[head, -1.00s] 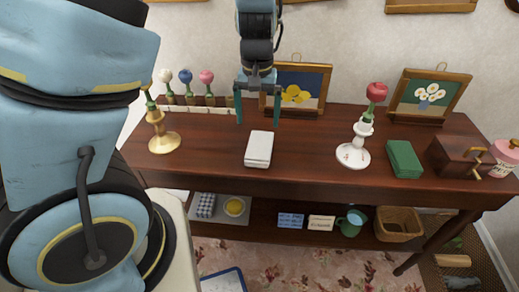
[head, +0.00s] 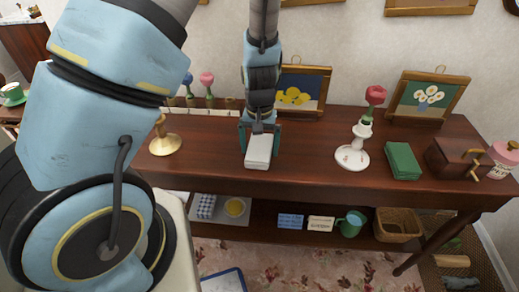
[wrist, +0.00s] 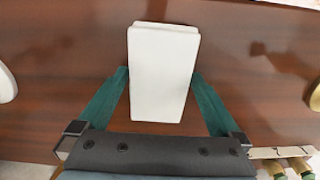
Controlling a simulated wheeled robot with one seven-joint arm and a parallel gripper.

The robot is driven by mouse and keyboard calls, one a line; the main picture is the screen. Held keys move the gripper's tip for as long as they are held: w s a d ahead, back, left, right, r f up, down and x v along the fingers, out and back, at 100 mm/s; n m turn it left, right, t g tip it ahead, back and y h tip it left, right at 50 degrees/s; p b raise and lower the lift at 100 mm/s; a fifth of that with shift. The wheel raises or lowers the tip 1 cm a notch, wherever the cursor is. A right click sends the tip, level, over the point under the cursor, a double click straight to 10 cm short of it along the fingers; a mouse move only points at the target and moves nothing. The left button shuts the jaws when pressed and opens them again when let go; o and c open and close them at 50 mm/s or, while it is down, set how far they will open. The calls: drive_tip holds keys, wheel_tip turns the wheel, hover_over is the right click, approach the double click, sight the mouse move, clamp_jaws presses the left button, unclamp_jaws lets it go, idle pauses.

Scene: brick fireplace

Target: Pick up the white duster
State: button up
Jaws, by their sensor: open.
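The white duster (head: 258,152) is a folded-looking white block lying flat on the dark wooden table (head: 315,170). In the wrist view the duster (wrist: 162,75) lies between the two green fingers of my gripper (wrist: 160,95), which are spread apart with a gap on each side. In the head view my gripper (head: 260,145) comes down from above with a finger on either side of the duster. It is open and not closed on the duster. The gripper's palm hides the duster's far end in the head view.
A gold candlestick (head: 164,138) stands to the left and a white candlestick (head: 353,150) to the right. A green block (head: 403,161) and a brown box (head: 452,157) sit farther right. Framed pictures and a rack with knobs stand behind.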

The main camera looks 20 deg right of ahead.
sight(260, 146)
drive_tip(key=c, duration=1.1)
drive_tip(key=shift+c, duration=0.2)
wheel_tip(260, 146, up, 10)
drive_tip(key=o, duration=0.9)
drive_tip(key=shift+c, duration=0.2)
drive_tip(key=c, duration=0.7)
